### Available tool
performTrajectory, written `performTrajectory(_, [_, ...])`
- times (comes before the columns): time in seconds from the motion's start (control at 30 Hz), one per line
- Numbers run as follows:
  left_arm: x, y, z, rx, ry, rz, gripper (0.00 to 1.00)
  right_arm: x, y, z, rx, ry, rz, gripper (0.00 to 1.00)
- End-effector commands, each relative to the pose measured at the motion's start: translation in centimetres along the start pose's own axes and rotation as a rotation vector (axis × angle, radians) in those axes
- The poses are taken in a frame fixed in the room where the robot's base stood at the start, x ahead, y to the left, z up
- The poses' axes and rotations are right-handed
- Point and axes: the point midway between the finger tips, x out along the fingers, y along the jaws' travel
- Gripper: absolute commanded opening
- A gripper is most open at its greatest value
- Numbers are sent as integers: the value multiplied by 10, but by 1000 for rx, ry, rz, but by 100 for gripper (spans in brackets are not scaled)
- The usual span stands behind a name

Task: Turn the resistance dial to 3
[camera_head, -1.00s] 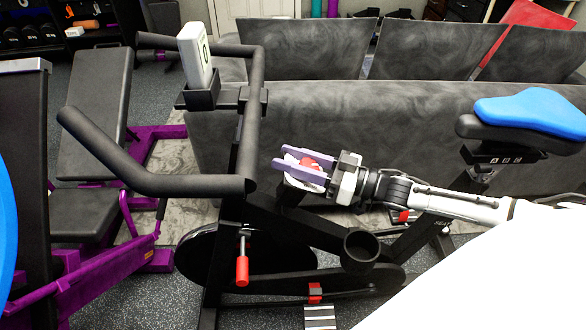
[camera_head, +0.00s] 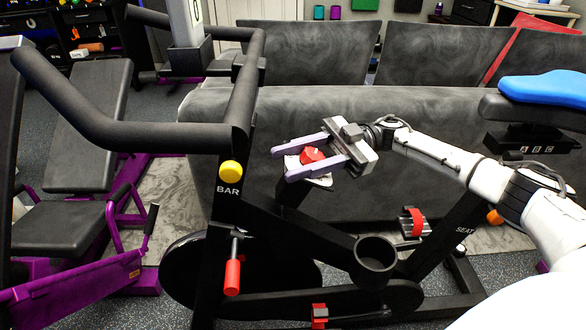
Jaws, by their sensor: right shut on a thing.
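The red resistance dial (camera_head: 312,155) sits on a pale plate on the exercise bike's black frame (camera_head: 290,215), between the handlebar and the seat. My right gripper (camera_head: 283,163) reaches in from the right. Its two purple fingers lie on either side of the dial and are shut on it. The fingers hide part of the dial and its plate, and I cannot read any number there. My left gripper is not in view.
The black handlebar (camera_head: 110,130) rises at the left, with a yellow knob (camera_head: 230,171) marked BAR below it. A cup holder (camera_head: 376,253) and red lever (camera_head: 232,277) sit lower on the bike. The blue seat (camera_head: 545,88) is at right. A grey sofa (camera_head: 400,110) stands behind.

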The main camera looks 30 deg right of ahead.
Motion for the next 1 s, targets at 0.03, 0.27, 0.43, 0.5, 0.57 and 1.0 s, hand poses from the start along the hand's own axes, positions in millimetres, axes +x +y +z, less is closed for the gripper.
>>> performTrajectory(0.03, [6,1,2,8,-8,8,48,0,-1,3,-16,2,-34,14])
performTrajectory(0.27, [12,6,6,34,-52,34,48,0,-6,2,-59,3,-160,14])
performTrajectory(0.43, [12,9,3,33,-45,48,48,0,-9,1,-77,4,-215,14])
performTrajectory(0.5, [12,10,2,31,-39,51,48,0,-10,1,-82,4,-227,14])
performTrajectory(0.57, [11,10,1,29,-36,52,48,0,-10,0,-84,4,-236,14])
performTrajectory(1.0, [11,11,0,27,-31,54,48,0,-11,0,-88,5,-247,14])
